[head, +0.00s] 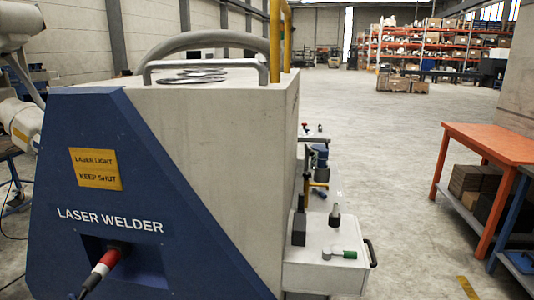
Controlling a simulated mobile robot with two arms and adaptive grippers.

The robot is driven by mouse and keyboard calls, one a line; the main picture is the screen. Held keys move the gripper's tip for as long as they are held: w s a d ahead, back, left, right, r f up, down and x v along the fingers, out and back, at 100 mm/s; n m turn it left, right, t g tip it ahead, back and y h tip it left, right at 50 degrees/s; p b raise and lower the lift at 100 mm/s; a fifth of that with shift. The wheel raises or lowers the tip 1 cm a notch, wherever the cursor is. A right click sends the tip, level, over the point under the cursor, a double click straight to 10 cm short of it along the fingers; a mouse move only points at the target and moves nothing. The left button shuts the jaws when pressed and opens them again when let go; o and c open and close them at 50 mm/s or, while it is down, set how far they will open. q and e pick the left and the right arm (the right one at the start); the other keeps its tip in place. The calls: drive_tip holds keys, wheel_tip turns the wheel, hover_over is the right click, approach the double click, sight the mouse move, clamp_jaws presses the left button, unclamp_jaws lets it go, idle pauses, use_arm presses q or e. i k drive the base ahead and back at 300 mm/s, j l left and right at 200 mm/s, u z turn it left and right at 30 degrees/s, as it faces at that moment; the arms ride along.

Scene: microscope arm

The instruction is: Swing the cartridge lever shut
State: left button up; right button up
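A small lever with a green handle (349,254) and a pale pivot end lies on top of a white bench or cart (326,276) at the lower middle right. It may be the cartridge lever, but I cannot tell for sure. The handle points right, and I cannot tell whether the lever is open or shut. A dark upright block (299,229) and a black knob-like piece (335,215) stand just behind it. Neither of my grippers shows in the head view.
A large laser welder cabinet (225,150) with a blue front fills the left and middle, hiding part of the bench. A blue device (319,160) stands farther back. An orange table (490,143) stands right. The floor between is clear.

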sight(307, 145)
drive_tip(key=i+l+u, duration=0.1)
drive_tip(key=l+u, duration=0.15)
drive_tip(key=u, duration=0.2)
drive_tip(key=l+u, duration=0.25)
drive_tip(key=u, duration=0.2)
drive_tip(key=l+u, duration=0.25)
drive_tip(key=u, duration=0.2)
drive_tip(key=l+u, duration=0.25)
drive_tip(key=u, duration=0.2)
